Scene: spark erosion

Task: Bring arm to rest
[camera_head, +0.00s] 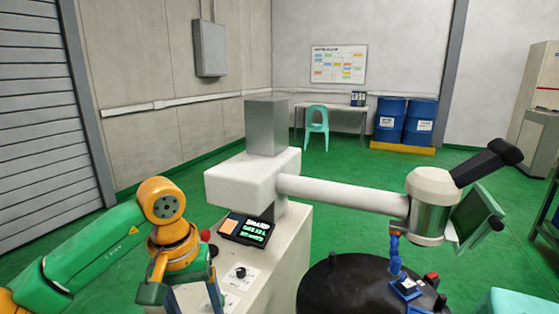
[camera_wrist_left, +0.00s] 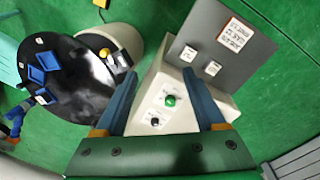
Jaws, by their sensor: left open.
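My left arm, green with orange joints, comes in from the left in the head view. Its gripper (camera_head: 183,296) hangs low beside the cream machine cabinet, partly cut off by the bottom edge. In the left wrist view the two blue-grey fingers of my left gripper (camera_wrist_left: 162,78) stand wide apart with nothing between them gripped. Beyond them is a cream control box (camera_wrist_left: 195,98) with a green button (camera_wrist_left: 169,100) and a black knob; the fingers look apart from it, though the depth is hard to judge. My right gripper is in neither view.
The machine's white horizontal arm (camera_head: 345,195) reaches right over a round black worktable (camera_head: 325,285) holding blue fixtures. A small display (camera_head: 245,230) sits on the cabinet. Blue drums (camera_head: 419,122) and a turquoise chair (camera_head: 317,125) stand far back. Green floor is free at left.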

